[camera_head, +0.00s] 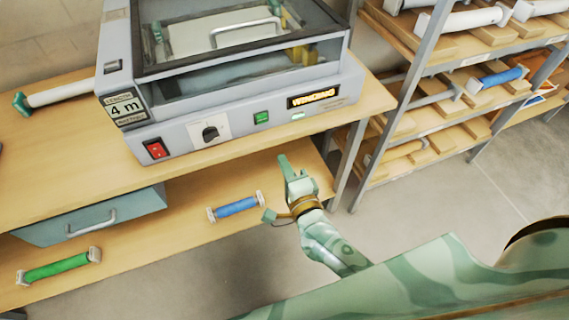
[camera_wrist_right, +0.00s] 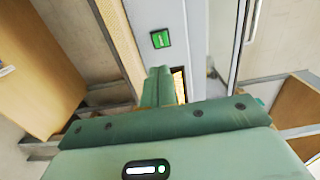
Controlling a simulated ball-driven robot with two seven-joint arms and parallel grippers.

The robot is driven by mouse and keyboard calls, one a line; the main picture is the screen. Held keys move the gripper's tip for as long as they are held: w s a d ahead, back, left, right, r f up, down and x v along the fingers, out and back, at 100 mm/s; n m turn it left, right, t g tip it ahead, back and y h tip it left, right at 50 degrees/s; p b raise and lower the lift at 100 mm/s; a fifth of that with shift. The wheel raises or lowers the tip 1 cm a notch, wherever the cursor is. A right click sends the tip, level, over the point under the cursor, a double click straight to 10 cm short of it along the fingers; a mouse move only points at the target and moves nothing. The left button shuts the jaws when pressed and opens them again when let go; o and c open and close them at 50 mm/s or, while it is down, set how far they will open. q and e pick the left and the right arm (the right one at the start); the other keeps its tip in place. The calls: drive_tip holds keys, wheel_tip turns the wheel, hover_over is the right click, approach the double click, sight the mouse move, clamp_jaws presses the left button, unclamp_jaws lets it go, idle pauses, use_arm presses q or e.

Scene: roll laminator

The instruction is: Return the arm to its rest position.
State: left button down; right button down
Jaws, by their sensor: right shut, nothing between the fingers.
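My right gripper (camera_head: 284,162) is green and stands in front of the laminator's lower front edge, below the green button (camera_head: 261,117). Its fingers are shut with nothing between them. In the right wrist view the closed fingertips (camera_wrist_right: 158,74) point toward the machine front, apart from the green button (camera_wrist_right: 161,39) as far as I can tell. The laminator (camera_head: 226,138) is grey with a clear cover. Its display (camera_head: 313,97) reads "WINDING". A red switch (camera_head: 156,149) and a black knob (camera_head: 210,133) sit on its front. My left gripper is out of view.
The laminator stands on a wooden bench (camera_head: 60,135). A white roll with green ends (camera_head: 65,94) lies left of it. A rack (camera_head: 425,72) with rolls stands right.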

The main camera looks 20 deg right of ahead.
drive_tip(key=s+d+f+n+g+y, duration=0.1)
drive_tip(key=s+f+n+g, duration=0.3)
drive_tip(key=s+f+n, duration=0.65)
drive_tip(key=s+f+n+g+y, duration=0.1)
drive_tip(key=s+f+n+g, duration=0.3)
drive_tip(key=f, duration=1.2)
drive_tip(key=s+d+f+n+g+h, duration=0.1)
drive_tip(key=s+d+f+n+g, duration=0.1)
drive_tip(key=s, duration=0.7)
drive_tip(key=s+d+f+n+g, duration=0.2)
drive_tip(key=s+d+f+g, duration=0.2)
drive_tip(key=s+f, duration=0.3)
drive_tip(key=s+d+f+n+g+h, duration=0.1)
drive_tip(key=s+d+f+n+g, duration=0.2)
drive_tip(key=s, duration=0.8)
drive_tip(key=shift+d+f+h, duration=0.3)
drive_tip(key=shift+d+f, duration=0.05)
drive_tip(key=shift+f, duration=0.3)
